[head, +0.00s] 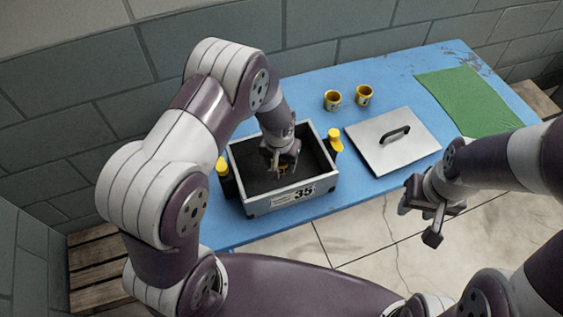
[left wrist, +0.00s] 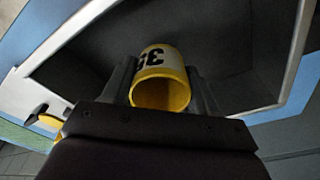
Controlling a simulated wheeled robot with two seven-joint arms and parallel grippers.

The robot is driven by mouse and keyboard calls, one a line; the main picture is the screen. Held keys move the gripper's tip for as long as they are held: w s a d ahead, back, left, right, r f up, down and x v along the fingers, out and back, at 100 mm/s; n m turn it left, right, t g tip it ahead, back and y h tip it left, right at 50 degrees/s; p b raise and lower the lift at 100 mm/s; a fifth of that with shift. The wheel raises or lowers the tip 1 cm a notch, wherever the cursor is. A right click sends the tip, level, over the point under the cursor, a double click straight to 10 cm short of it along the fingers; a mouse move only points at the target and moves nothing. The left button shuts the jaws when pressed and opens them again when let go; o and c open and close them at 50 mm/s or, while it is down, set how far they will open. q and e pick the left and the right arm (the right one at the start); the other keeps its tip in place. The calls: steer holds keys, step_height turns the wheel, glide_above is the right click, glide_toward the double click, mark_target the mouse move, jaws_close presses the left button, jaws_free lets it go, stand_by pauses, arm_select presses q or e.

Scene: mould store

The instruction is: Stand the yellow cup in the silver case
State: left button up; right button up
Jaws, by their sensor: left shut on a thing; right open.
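The silver case (head: 265,207) stands open on the blue table, with a dark inside and a "35" label on its front. Its pale rim also shows in the left wrist view (left wrist: 296,55). My left gripper (head: 283,163) reaches down into the case and is shut on a yellow cup (left wrist: 161,92) with a white band and black digits. In the head view the cup is mostly hidden behind the gripper. I cannot tell whether the cup touches the case floor. My right gripper (head: 431,217) is open and empty, in front of the table's right part.
Two more yellow cups (head: 332,100) (head: 364,95) stand behind the case. A silver lid (head: 390,151) with a dark handle lies to its right. A green mat (head: 467,101) lies at the far right.

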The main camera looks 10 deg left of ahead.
mark_target(281, 164)
arm_select(q)
steer(key=f, duration=0.1)
steer(key=w+f, duration=0.1)
steer(key=f, duration=0.1)
steer(key=shift+f, duration=0.2)
steer(key=shift+w+f, duration=0.15)
steer(key=shift+f, duration=0.05)
steer(key=shift+s+r, duration=0.15)
steer(key=shift+s, duration=0.25)
steer(key=o, duration=0.7)
steer(key=shift+f, duration=0.2)
steer(key=o, duration=0.3)
steer(key=shift+o, duration=0.2)
steer(key=shift+w, duration=0.2)
arm_select(e)
steer(key=shift+w+f, duration=0.2)
steer(key=shift+w, duration=0.4)
